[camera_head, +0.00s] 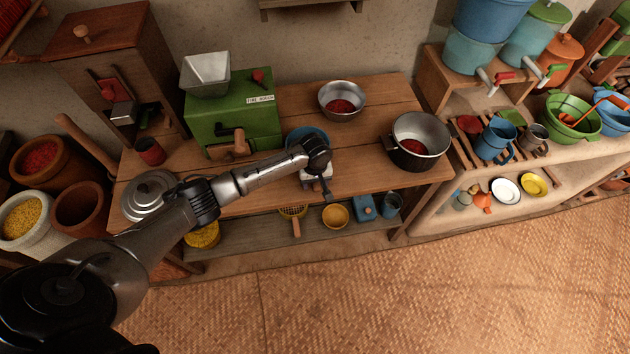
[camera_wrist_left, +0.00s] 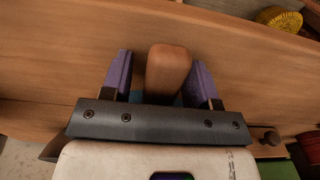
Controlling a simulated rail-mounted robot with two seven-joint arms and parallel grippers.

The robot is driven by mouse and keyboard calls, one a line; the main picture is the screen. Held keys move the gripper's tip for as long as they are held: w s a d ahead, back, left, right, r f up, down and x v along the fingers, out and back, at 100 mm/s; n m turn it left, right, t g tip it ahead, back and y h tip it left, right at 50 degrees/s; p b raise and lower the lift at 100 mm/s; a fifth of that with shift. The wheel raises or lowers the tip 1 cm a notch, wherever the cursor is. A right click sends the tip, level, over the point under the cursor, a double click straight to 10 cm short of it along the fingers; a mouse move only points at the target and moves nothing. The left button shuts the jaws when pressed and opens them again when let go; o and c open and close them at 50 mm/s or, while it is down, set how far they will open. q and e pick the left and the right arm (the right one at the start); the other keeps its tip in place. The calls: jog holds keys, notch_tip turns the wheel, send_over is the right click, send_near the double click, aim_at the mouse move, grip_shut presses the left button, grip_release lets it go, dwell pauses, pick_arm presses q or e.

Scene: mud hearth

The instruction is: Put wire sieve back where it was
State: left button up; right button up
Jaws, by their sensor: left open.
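On the table, a blue round thing (camera_head: 303,134) is partly hidden by my left arm. My left gripper (camera_head: 318,184) is over the table's front part. In the left wrist view, its purple fingers are open on either side of a rounded wooden handle (camera_wrist_left: 168,70), with gaps visible. A little blue shows below that handle. I cannot tell for sure which of the two is the wire sieve. My right gripper is not in view.
On the wooden table (camera_head: 385,185) stand a green mill (camera_head: 235,112), a metal bowl (camera_head: 341,100), a dark pot (camera_head: 420,140), a red can (camera_head: 149,151) and a lid (camera_head: 149,194).

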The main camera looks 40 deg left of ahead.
pick_arm(q)
notch_tip(320, 180, up, 12)
jog(key=p, duration=0.3)
jog(key=s+d+f+m+t, duration=0.1)
jog(key=s+d+f+m, duration=0.15)
jog(key=s+d, duration=0.2)
jog(key=s+d+f+m+h, duration=0.1)
jog(key=s+d+f+m, duration=0.1)
jog(key=s+d+m, duration=0.3)
jog(key=s+d+f+t, duration=0.1)
jog(key=s+d+f, duration=0.15)
jog(key=s, duration=0.45)
jog(key=s+r+m, duration=0.2)
jog(key=s, duration=0.5)
jog(key=s+a+r+m+t, duration=0.1)
jog(key=s+r+m, duration=0.1)
jog(key=s, duration=0.6)
jog(key=shift+s+a+r+t+y, duration=0.15)
jog(key=shift+a+r+t+y, duration=0.2)
jog(key=shift+r, duration=0.2)
jog(key=shift+d+m, duration=0.1)
jog(key=shift+m, duration=0.15)
dwell(1.1)
